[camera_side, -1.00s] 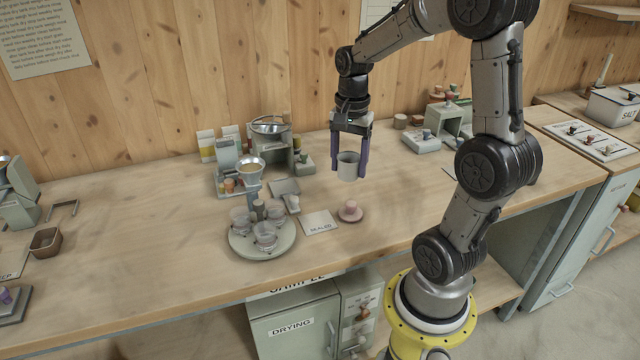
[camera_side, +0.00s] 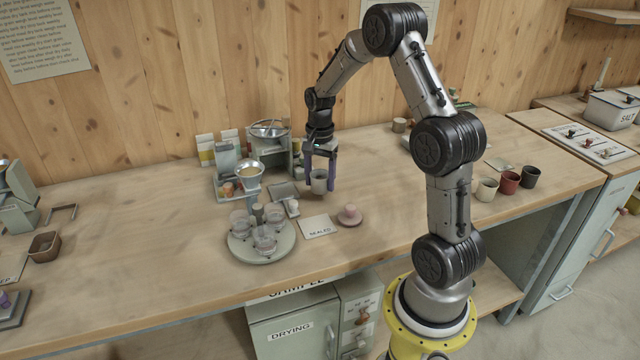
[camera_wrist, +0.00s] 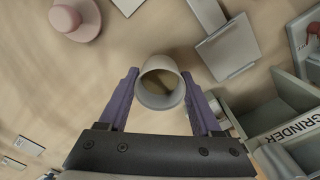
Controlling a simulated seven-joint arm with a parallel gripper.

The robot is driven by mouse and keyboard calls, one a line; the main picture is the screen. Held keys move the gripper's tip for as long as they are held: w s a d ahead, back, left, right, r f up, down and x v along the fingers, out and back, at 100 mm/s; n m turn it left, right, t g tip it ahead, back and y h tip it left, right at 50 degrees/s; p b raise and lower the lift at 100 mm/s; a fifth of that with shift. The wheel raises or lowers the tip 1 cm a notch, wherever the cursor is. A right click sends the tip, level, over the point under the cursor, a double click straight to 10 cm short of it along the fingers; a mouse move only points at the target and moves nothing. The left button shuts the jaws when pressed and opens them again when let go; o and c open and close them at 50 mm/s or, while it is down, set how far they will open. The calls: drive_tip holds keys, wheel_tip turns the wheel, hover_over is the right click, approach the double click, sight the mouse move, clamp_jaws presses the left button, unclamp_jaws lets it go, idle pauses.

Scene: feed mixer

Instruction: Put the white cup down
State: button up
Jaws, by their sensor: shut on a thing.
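The white cup (camera_side: 319,182) is held upright between the two purple fingers of my gripper (camera_side: 320,178). In the side view it is close over the table, behind the white "SEALED" card; I cannot tell whether its base touches the wood. In the wrist view the cup (camera_wrist: 160,101) shows its round rim and hollow inside, with a finger of my gripper (camera_wrist: 159,98) against each side. The cup looks pale grey-white.
The SEALED card (camera_side: 319,227) and a pink lidded dish (camera_side: 349,215) lie in front. A round carousel of glass cups (camera_side: 240,255) stands front left. The grinder (camera_side: 268,130) is behind left. Three cups, one of them red (camera_side: 509,182), stand at right. Bare table lies between.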

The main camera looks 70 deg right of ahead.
drive_tip(key=shift+f, duration=0.8)
drive_tip(key=shift+f, duration=0.15)
drive_tip(key=o, duration=1.3)
drive_tip(key=shift+o, duration=0.2)
